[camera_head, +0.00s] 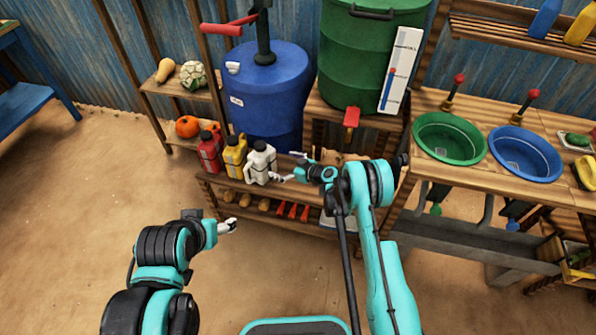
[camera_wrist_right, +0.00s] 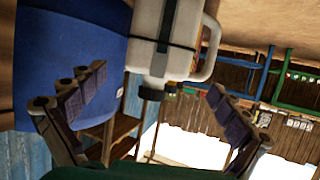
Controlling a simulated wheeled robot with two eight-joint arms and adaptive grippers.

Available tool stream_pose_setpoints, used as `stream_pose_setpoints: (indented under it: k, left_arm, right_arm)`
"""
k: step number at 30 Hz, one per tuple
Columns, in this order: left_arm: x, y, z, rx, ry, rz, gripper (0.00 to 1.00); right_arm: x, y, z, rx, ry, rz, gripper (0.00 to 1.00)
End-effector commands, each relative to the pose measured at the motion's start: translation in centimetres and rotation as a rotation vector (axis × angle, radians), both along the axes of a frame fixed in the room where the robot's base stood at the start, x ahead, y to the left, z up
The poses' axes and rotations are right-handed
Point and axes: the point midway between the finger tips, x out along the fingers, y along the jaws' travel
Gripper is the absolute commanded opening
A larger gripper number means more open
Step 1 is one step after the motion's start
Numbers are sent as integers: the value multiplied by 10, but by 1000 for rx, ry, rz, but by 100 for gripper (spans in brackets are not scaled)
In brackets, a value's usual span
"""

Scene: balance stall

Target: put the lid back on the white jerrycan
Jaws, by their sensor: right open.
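The white jerrycan (camera_head: 260,165) stands on the low wooden shelf, to the right of the red and yellow jerrycans. It also shows upside down in the right wrist view (camera_wrist_right: 190,25), with a dark strap around its body. A small dark piece (camera_wrist_right: 151,93) shows at its neck; I cannot tell whether this is a lid. I can make out no loose lid. My right gripper (camera_head: 288,167) is open and empty, just right of the white jerrycan; its spread fingers also show in the wrist view (camera_wrist_right: 155,100). My left gripper (camera_head: 231,226) hangs over bare floor in front of the shelf.
The red jerrycan (camera_head: 209,152) and yellow jerrycan (camera_head: 234,157) stand close on the left. A blue barrel (camera_head: 266,95) rises behind them. A green barrel (camera_head: 365,60) stands behind right. Green (camera_head: 450,138) and blue basins (camera_head: 525,153) sit on the right bench. The floor in front is clear.

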Motion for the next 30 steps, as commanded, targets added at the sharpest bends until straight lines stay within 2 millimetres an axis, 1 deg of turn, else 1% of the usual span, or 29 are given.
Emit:
stream_pose_setpoints:
  k: [5, 8, 10, 11, 14, 15, 17, 18, 20, 21, 23, 24, 26, 27, 29, 30]
  left_arm:
    - [0, 0, 0, 0, 0, 0, 66]
    - [0, 0, 0, 0, 0, 0, 66]
    - [0, 0, 0, 0, 0, 0, 66]
    - [0, 0, 0, 0, 0, 0, 66]
    - [0, 0, 0, 0, 0, 0, 66]
    - [0, 0, 0, 0, 0, 0, 66]
    - [0, 0, 0, 0, 0, 0, 66]
    - [0, 0, 0, 0, 0, 0, 66]
    - [0, 0, 0, 0, 0, 0, 66]
    - [0, 0, 0, 0, 0, 0, 66]
    - [0, 0, 0, 0, 0, 0, 66]
    - [0, 0, 0, 0, 0, 0, 66]
    - [0, 0, 0, 0, 0, 0, 66]
    - [0, 0, 0, 0, 0, 0, 66]
    - [0, 0, 0, 0, 0, 0, 66]
    - [0, 0, 0, 0, 0, 0, 66]
  right_arm:
    - [0, -1, 2, -1, 2, -2, 100]
    - [1, -3, 14, -6, 16, -9, 100]
    - [2, -6, 30, -13, 36, -21, 100]
    - [2, -7, 39, -18, 45, -27, 100]
    - [0, -15, 74, -35, 88, -55, 100]
    - [-3, -19, 89, -43, 108, -69, 100]
    - [-9, -25, 112, -54, 138, -91, 100]
    - [-13, -29, 126, -62, 156, -107, 100]
    - [-22, -35, 147, -74, 184, -131, 100]
    - [-28, -39, 161, -82, 203, -147, 100]
    - [-40, -46, 180, -94, 229, -174, 100]
    - [-48, -51, 192, -101, 246, -191, 100]
    - [-62, -58, 210, -112, 271, -219, 100]
    - [-72, -63, 221, -119, 288, -239, 100]
    - [-88, -70, 236, -130, 310, -268, 100]
    - [-100, -75, 246, -137, 325, -288, 100]
